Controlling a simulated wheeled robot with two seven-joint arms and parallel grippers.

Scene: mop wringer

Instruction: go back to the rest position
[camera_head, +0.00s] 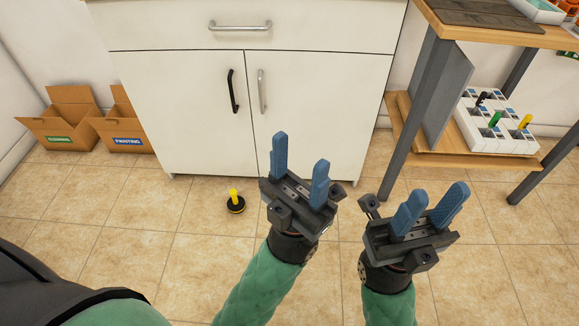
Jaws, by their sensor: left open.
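My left gripper (300,152) is in the lower middle of the head view, in front of the white cabinet. Its two blue fingers are spread apart, with nothing between them. My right gripper (436,198) is to its right, lower in the picture. Its blue fingers also stand apart and hold nothing. Both grippers point up and away from me, side by side, with a small gap between them. No mop or wringer shows in this view.
A white cabinet (185,105) with two doors and a drawer stands ahead. A small black and yellow object (236,203) lies on the tiled floor before it. Cardboard boxes (58,128) stand at left. A wooden shelf table (500,35) with a white organiser (478,133) is at right.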

